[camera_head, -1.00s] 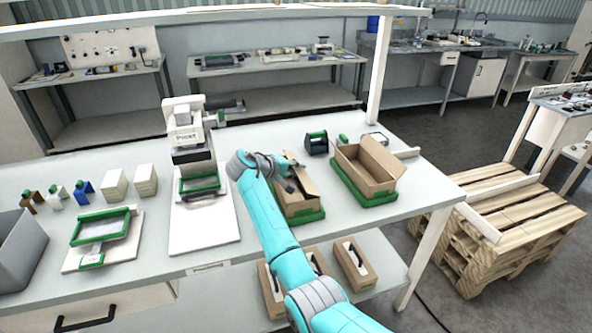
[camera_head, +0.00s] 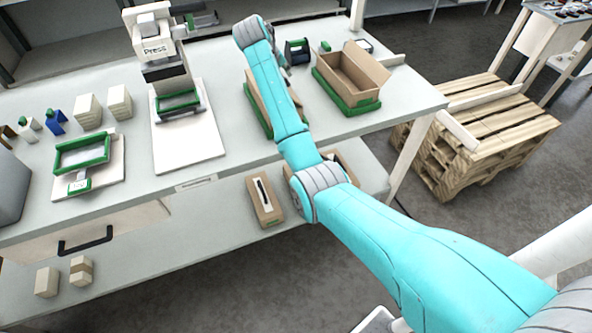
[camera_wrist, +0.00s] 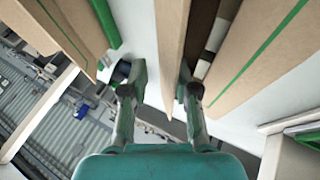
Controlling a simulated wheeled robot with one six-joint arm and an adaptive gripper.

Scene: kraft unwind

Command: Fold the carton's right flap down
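A brown carton stands in a green tray on the bench; in the head view its side (camera_head: 256,98) is mostly hidden behind my arm. In the wrist view, an upright cardboard flap (camera_wrist: 172,45) stands along its opening, and a wide panel with a green stripe (camera_wrist: 262,55) lies on the other side. Dark and white contents (camera_wrist: 217,38) show between them. My gripper (camera_wrist: 160,72) is open, with one finger on each side of the flap's edge. I cannot tell whether either finger touches it. The gripper is largely hidden in the head view.
An open, empty-looking carton (camera_head: 352,72) in a green tray (camera_head: 345,104) stands right of my arm. A dark tote (camera_head: 297,50) sits behind. A press (camera_head: 160,45) and a green-framed fixture (camera_head: 82,155) are at left. A wooden pallet (camera_head: 475,130) lies off the bench's right end.

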